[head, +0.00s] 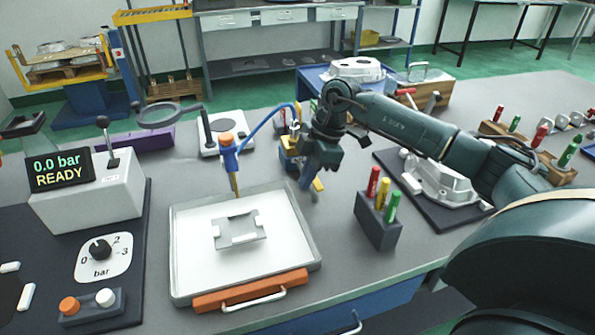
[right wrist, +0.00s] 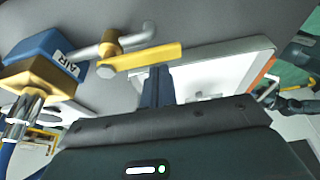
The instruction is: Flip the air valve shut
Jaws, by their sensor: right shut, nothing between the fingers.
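The air valve is a brass fitting (right wrist: 112,48) on a grey pipe, beside a blue block marked AIR (right wrist: 35,55). Its yellow lever (right wrist: 145,57) points right in the right wrist view and lies roughly along the pipe. In the head view the lever's yellow end (head: 318,185) shows just right of my right gripper (head: 305,184), and my wrist hides much of the valve. My right gripper is shut and empty, pointing down. In the right wrist view its fingers (right wrist: 158,82) are close beside the lever; whether they touch cannot be told.
A white tray (head: 180,268) with an orange handle lies left of the valve, with a blue tool on a hose (head: 228,150) above it. A marker holder (head: 376,222) stands to the right, near a casting (head: 440,183). A display (head: 60,170) reads 0.0 bar READY.

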